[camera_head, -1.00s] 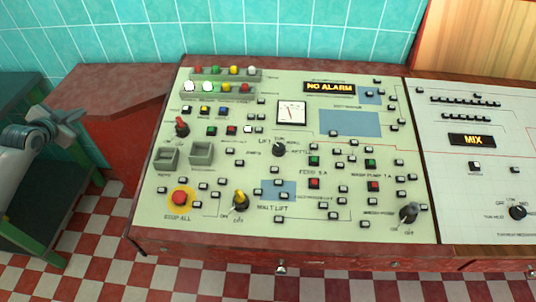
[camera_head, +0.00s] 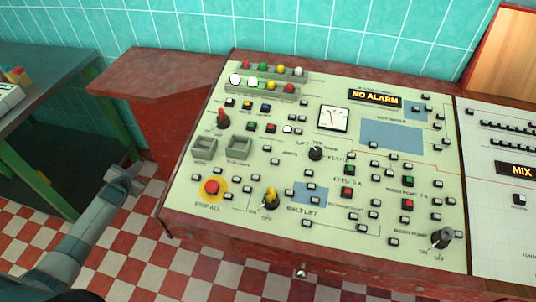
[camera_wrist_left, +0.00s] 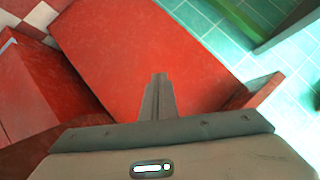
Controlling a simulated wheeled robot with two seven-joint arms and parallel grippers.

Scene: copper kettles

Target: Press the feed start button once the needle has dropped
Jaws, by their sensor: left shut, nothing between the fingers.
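The sloped cream control panel (camera_head: 290,235) fills the middle of the head view. Its square needle gauge (camera_head: 334,119) has a white dial; the needle shows as a thin mark in the left part, its exact reading too small to tell. Below it, by the FEED label, are a green button (camera_head: 349,170) and a red button (camera_head: 347,192). My left gripper (camera_head: 133,172) is left of the panel, apart from it and far from the feed buttons. In the left wrist view its fingers (camera_wrist_left: 158,85) are shut and empty over a red surface. My right gripper is not in view.
A red emergency knob (camera_head: 212,187) on yellow sits at the panel's lower left, near a yellow-topped switch (camera_head: 271,198). A red cabinet (camera_head: 165,80) stands left of the panel. A display (camera_head: 375,98) reads NO ALARM. A green-legged table (camera_head: 75,75) is at far left.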

